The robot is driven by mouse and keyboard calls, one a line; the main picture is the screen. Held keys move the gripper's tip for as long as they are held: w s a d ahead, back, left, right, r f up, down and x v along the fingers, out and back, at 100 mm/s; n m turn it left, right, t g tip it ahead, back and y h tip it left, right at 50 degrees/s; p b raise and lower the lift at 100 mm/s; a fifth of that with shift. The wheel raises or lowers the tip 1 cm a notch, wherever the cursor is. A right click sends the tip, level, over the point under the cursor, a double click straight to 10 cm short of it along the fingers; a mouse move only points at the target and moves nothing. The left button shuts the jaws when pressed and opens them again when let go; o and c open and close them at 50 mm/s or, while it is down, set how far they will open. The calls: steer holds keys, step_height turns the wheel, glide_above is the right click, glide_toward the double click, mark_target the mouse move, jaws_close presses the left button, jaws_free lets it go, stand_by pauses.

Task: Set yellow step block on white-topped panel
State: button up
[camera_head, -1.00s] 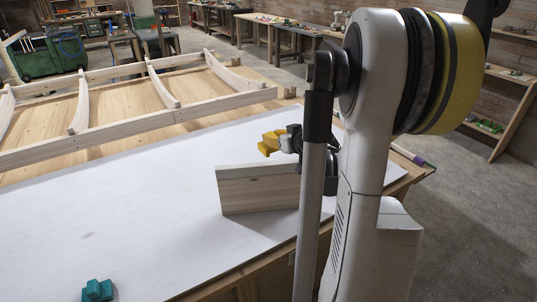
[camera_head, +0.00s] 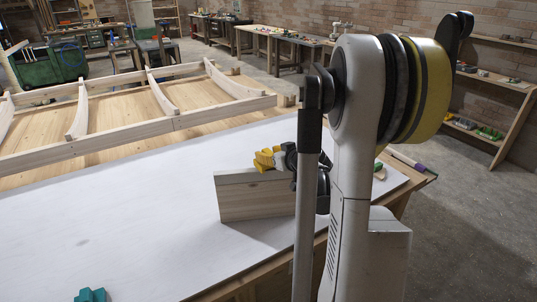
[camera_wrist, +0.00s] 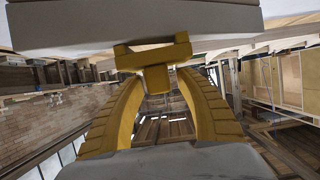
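The yellow step block (camera_head: 264,158) is just over the top edge of the upright wooden panel (camera_head: 257,200), which has a pale strip along its top. My gripper (camera_head: 281,158) comes in from the right, partly hidden behind my arm. In the wrist view the yellow block (camera_wrist: 153,54) sits between the tips of my curved yellow fingers (camera_wrist: 158,84), which look shut on it. A pale slab (camera_wrist: 130,28), apparently the panel, lies right beside the block there. I cannot tell whether block and panel touch.
The panel stands on a wide white tabletop (camera_head: 100,230). A teal block (camera_head: 90,295) lies at the near left. A wooden frame with curved ribs (camera_head: 165,92) is behind. A purple-ended roll (camera_head: 405,159) lies at the right edge. The tabletop left of the panel is clear.

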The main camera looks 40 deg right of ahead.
steer(key=shift+r, duration=0.1)
steer(key=shift+s+r+p, duration=0.1)
steer(key=shift+r+p, duration=0.15)
steer(key=shift+p, duration=0.05)
steer(key=p+v, duration=0.3)
steer(key=v, duration=0.9)
steer(key=w+a+n+g+y, duration=0.2)
steer(key=a+g+y, duration=0.15)
steer(key=a, duration=1.85)
steer(key=s+a+r+g, duration=0.1)
steer(key=s+a+g, duration=0.1)
steer(key=s+a, duration=0.8)
steer(key=a, duration=0.3)
steer(key=shift+r+n+g, duration=0.25)
steer(key=shift+n+g, duration=0.05)
steer(key=shift+g, duration=0.05)
steer(key=shift+s+h, duration=0.1)
steer(key=shift+h, duration=0.15)
